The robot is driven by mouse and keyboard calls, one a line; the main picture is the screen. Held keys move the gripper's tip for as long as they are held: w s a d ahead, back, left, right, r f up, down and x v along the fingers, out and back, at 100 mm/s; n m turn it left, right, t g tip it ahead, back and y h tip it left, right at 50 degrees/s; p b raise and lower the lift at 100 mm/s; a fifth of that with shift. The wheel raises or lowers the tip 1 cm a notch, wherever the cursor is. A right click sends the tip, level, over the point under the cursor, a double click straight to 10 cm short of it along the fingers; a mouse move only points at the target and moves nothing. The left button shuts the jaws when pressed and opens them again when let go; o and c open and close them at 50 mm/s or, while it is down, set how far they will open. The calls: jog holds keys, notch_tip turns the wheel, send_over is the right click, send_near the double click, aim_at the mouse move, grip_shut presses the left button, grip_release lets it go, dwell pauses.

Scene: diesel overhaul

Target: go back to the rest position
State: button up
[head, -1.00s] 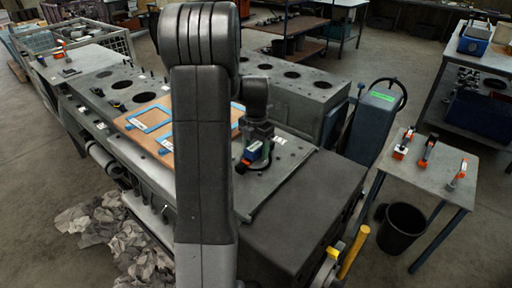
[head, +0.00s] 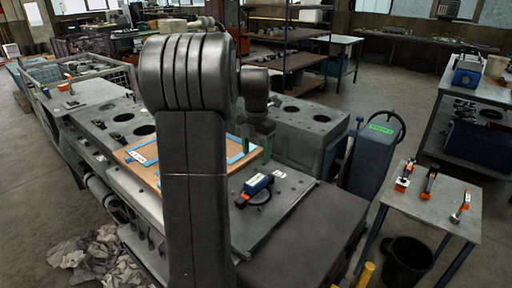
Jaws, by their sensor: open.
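My gripper (head: 257,147) hangs at the end of my dark arm, over the engine block's deck. Its fingers point down, apart and empty. A blue tool with a white label and a black ring-like end (head: 258,184) lies on the grey deck (head: 285,205), below and in front of the gripper in the picture and apart from it. My arm's thick links stand in the middle of the view and hide part of the block and of a brown board with blue frames (head: 140,160).
A side table (head: 430,205) with several orange-and-black tools stands at the right, with a black bin (head: 408,262) below it. A blue-grey cart (head: 372,155) stands behind the block. Crumpled rags (head: 100,255) lie on the floor at the left. Floor between block and shelves is open.

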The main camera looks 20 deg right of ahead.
aim_at(256, 179)
jog(key=shift+r, duration=0.85)
jog(key=shift+f, duration=0.1)
notch_tip(256, 179, down, 14)
jog(key=shift+r+p, duration=0.15)
jog(key=shift+p, duration=0.5)
jog(key=shift+r, duration=0.3)
jog(key=shift+r, duration=0.15)
